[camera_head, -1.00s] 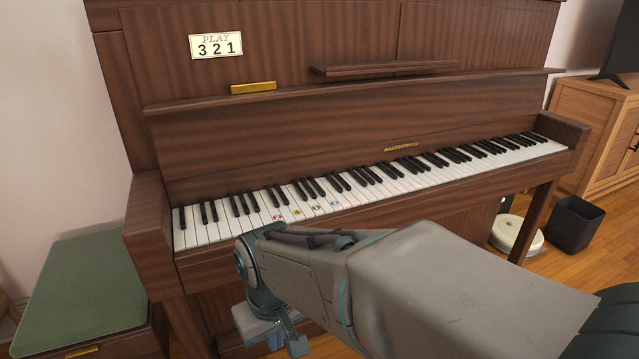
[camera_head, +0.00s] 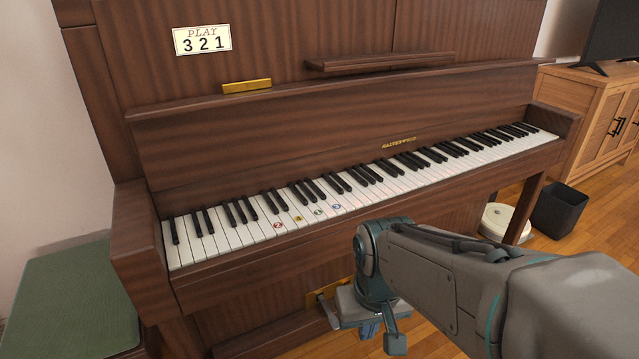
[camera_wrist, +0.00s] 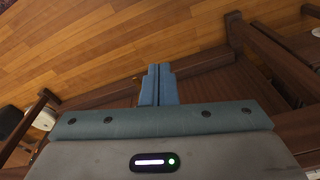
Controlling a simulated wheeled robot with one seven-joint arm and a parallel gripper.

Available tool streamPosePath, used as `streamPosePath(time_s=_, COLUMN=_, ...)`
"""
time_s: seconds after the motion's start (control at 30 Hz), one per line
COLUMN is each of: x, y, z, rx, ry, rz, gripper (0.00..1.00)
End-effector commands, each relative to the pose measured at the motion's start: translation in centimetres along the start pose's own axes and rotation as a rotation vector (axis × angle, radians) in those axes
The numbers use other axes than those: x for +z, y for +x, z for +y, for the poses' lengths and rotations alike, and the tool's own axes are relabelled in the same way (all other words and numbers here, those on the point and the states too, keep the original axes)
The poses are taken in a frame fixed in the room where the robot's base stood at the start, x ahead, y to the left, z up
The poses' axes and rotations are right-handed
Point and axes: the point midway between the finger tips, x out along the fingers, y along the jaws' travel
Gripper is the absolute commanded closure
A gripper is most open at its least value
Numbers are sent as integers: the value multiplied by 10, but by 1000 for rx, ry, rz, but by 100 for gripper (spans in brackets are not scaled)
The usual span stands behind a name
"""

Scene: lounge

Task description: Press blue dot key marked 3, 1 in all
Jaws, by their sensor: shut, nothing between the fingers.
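The upright piano's keyboard (camera_head: 380,192) runs across the head view. Several white keys left of its middle carry coloured dots: a red dot key (camera_head: 277,225), a yellow dot key (camera_head: 298,219), a green-grey dot key (camera_head: 318,212) and a blue dot key (camera_head: 337,206). The blue dot is the rightmost; its number is too small to read. My gripper (camera_head: 368,331) hangs below and in front of the keyboard, right of the blue dot in the picture, and touches no key. In the wrist view my gripper (camera_wrist: 157,72) is shut and empty; the keys are not visible there.
A sign (camera_head: 202,40) on the piano reads "PLAY 321". A green-topped stool (camera_head: 70,295) stands at the left. A dark bin (camera_head: 560,211) and a wooden cabinet (camera_head: 590,115) stand at the right. The space above the keys is clear.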

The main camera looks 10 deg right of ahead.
Motion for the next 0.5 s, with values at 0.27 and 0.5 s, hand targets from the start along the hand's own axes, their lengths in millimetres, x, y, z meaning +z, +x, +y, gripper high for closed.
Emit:
streamPosePath(time_s=0.27, x=-15, y=-23, z=-16, rx=-97, ry=82, rz=-17, gripper=100)
streamPosePath(time_s=0.5, x=-69, y=-74, z=-57, rx=-366, ry=368, rz=-39, gripper=100)
